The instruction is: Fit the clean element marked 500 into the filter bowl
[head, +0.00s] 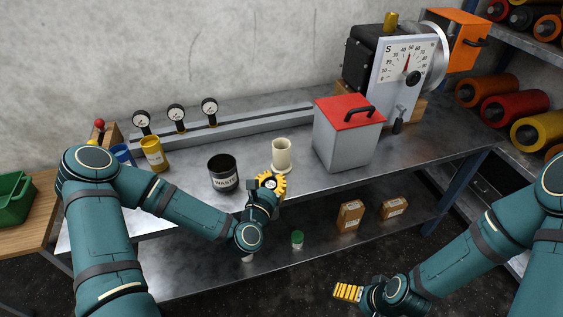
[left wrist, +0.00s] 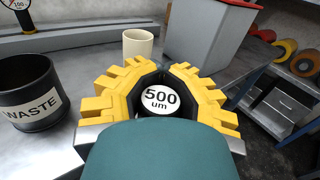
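The element marked 500 um (left wrist: 160,101) has a white round top and a dark body, and sits between the yellow fingers of my left gripper (left wrist: 158,80). In the head view the left gripper (head: 270,183) is at the table's front edge, shut around the element; its lower part is hidden. A cream open-topped cylinder (head: 281,153), which looks like the filter bowl, stands upright just beyond the gripper; it also shows in the left wrist view (left wrist: 138,44). My right gripper (head: 348,292) is low in front of the table, away from these things; its finger opening cannot be made out.
A black WASTE bin (head: 223,178) stands left of the cream cylinder. A grey box with a red lid (head: 347,137) stands to its right. A yellow cup (head: 153,155) and a blue cup (head: 122,154) are at the left. Boxes (head: 350,215) lie on the lower shelf.

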